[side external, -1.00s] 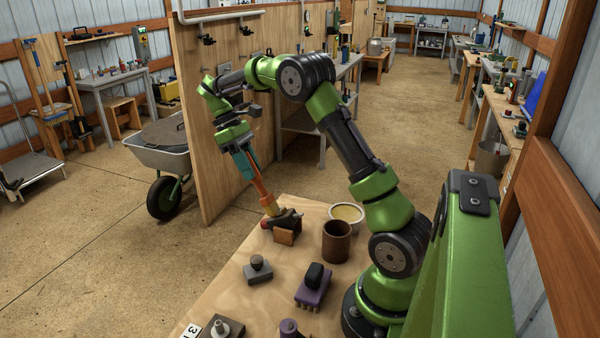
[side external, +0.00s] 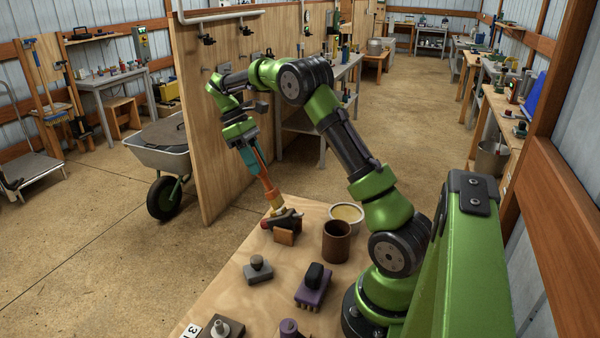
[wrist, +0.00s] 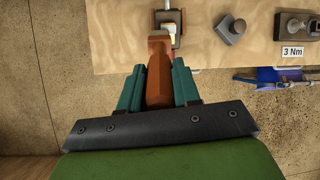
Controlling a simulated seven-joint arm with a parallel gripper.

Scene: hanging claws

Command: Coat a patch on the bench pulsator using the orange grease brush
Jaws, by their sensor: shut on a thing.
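My gripper (side external: 250,165) is shut on the orange grease brush (side external: 268,190), whose handle sits between the teal fingers in the wrist view (wrist: 159,75). The brush slants down, its pale bristles (side external: 278,211) at a dark body with a red end (side external: 285,220) on a brown cradle. The bristles look very close to this body; I cannot tell whether they touch. The brush hides part of it in the wrist view. I cannot say for sure whether it is the bench pulsator. No grease patch can be made out. A bowl with yellowish contents (side external: 346,214) stands behind it.
A brown cup (side external: 336,242) stands to the right of the cradle. Nearer are a grey block with a knob (side external: 258,268), a purple brush (side external: 313,287) and a dark block with a stud (side external: 220,328). A wooden panel (side external: 215,130) stands behind the arm.

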